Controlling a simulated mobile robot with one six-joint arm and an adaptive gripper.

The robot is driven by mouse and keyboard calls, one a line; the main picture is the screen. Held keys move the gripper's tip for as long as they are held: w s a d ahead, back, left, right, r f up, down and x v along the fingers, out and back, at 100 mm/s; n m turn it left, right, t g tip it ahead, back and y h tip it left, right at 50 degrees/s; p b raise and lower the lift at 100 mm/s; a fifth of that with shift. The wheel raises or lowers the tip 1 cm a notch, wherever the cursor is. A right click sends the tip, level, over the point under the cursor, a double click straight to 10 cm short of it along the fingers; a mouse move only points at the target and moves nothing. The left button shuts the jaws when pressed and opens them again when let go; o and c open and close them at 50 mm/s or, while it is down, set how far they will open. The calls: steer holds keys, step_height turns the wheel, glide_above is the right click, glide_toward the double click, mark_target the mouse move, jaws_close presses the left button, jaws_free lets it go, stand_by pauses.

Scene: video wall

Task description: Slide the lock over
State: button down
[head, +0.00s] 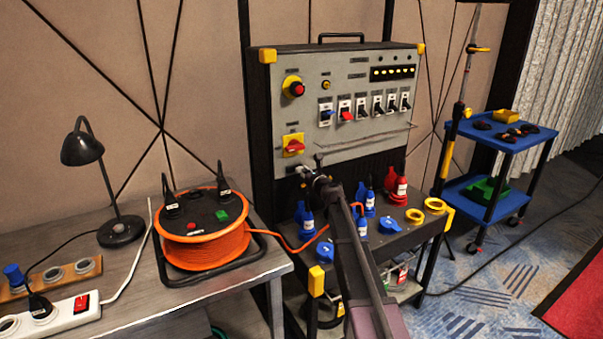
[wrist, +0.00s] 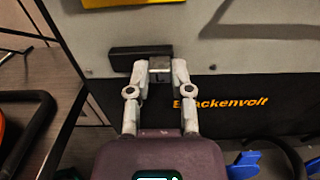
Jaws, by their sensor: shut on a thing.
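A black bar (wrist: 126,60) sticks out to the left behind the left finger, on the lower edge of the grey panel. In the head view my gripper (head: 312,176) is at the lower front of the grey switch panel (head: 345,95), below the red-and-yellow switch (head: 293,146). There my own arm and gripper hide most of the lock.
Blue and red plugs (head: 369,200) and yellow rings (head: 434,205) stand on the dark shelf around my arm. An orange cable reel (head: 202,240) sits on the table to the left, its cable running to a blue plug. A blue cart (head: 493,140) stands at right.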

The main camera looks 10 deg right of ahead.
steer(key=shift+w+d, duration=0.2)
steer(key=shift+d, duration=0.1)
steer(key=c, duration=0.5)
jaws_free()
steer(key=shift+s+a, duration=0.1)
steer(key=shift+s, duration=0.1)
steer(key=v, duration=1.1)
steer(key=shift+s, duration=0.4)
